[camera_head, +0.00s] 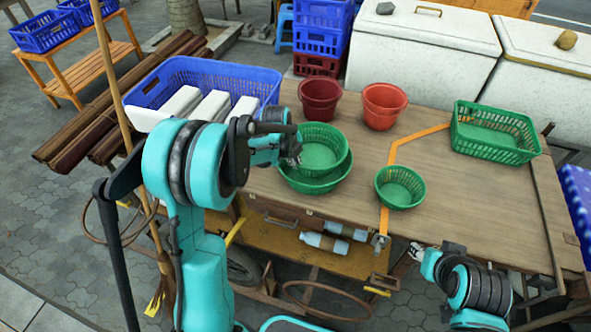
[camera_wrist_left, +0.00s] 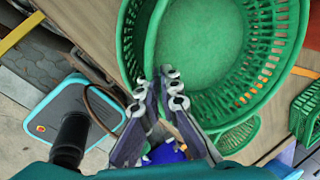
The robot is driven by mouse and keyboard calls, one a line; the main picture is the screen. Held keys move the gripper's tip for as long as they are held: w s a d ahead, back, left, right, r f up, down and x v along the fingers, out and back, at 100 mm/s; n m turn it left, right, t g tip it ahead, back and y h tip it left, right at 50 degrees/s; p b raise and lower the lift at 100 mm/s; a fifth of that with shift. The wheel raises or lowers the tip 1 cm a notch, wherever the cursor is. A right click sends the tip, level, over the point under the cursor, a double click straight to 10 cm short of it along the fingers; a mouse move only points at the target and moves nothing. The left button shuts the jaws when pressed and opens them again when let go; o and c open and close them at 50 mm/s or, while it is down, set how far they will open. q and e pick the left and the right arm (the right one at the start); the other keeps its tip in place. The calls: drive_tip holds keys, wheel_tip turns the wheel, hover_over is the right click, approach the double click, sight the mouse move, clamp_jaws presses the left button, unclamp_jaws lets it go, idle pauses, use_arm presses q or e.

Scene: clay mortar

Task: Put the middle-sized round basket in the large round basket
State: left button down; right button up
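My left gripper (camera_head: 292,150) is at the left rim of the middle-sized basket. In the left wrist view its fingertips (camera_wrist_left: 157,88) are close together with the rim of a green basket (camera_wrist_left: 200,45) running between them. The fingers hide part of that rim. My right gripper (camera_head: 412,255) is low at the table's front edge, away from the baskets; its fingers are too small to read.
A small green round basket (camera_head: 400,188) stands to the right. A green rectangular basket (camera_head: 497,133) is at the back right. Dark red (camera_head: 320,99) and orange-red pots (camera_head: 384,104) stand behind. A blue crate (camera_head: 217,74) is at the left. The table's right middle (camera_head: 470,215) is clear.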

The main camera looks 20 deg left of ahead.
use_arm(q)
wheel_tip(320, 180, down, 3)
drive_tip(key=shift+f+b, duration=0.1)
drive_tip(key=shift+b, duration=0.45)
drive_tip(key=shift+f, duration=0.1)
drive_tip(key=shift+f+b, duration=0.55)
drive_tip(key=c, duration=2)
unclamp_jaws()
drive_tip(key=shift+r, duration=0.1)
